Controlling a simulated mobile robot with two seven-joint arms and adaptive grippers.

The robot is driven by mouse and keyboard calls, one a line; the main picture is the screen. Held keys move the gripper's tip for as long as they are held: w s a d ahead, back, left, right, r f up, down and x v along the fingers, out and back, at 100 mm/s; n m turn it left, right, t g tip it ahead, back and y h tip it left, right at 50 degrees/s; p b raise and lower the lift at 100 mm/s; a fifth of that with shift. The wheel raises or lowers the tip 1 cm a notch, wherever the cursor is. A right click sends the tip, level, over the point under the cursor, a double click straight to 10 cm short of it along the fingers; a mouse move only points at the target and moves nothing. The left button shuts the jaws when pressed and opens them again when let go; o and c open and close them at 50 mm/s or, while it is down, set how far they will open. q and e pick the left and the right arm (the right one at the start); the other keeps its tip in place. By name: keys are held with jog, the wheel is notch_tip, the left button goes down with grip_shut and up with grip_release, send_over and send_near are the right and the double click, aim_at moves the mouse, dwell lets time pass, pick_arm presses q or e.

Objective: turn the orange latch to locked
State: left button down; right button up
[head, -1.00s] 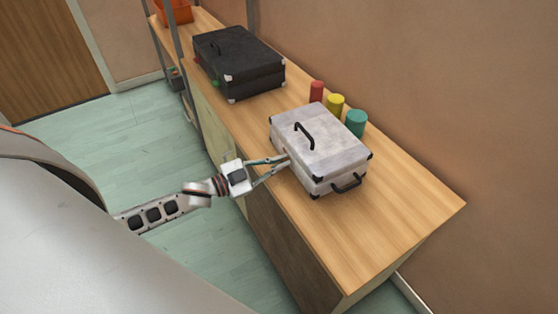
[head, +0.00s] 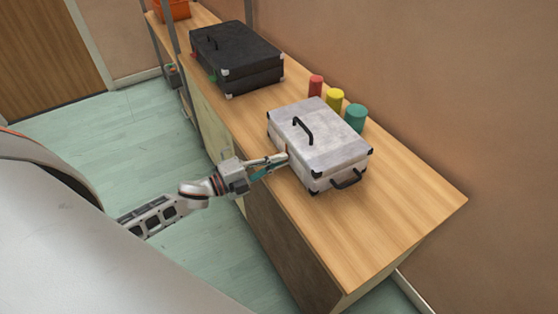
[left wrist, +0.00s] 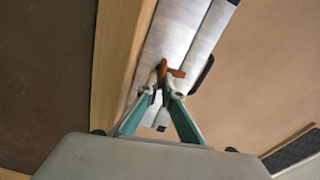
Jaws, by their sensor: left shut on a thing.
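The silver-white case (head: 325,138) lies flat on the wooden bench top, with a black handle on its lid and another on its near side. The orange latch (left wrist: 177,73) is on the case's side and shows in the left wrist view between and just beyond my fingertips. In the head view only a tiny orange bit of it shows at the fingertips. My left gripper (head: 283,158) is shut on the latch; it also shows in the left wrist view (left wrist: 166,92). The fingers partly hide the latch. My right gripper is not in view.
A black case (head: 235,57) stands farther back on the bench (head: 385,235). Red (head: 315,86), yellow (head: 335,99) and teal (head: 355,118) cylinders stand behind the silver-white case, near the wall. An orange bin (head: 174,9) is at the far end. The bench's near right end is clear.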

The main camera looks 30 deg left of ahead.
pick_arm(q)
jog(key=shift+f+m, duration=0.15)
jog(key=shift+m, duration=0.65)
jog(key=shift+b, duration=0.3)
jog(key=c, duration=2.2)
grip_release()
jog(key=shift+c, duration=0.2)
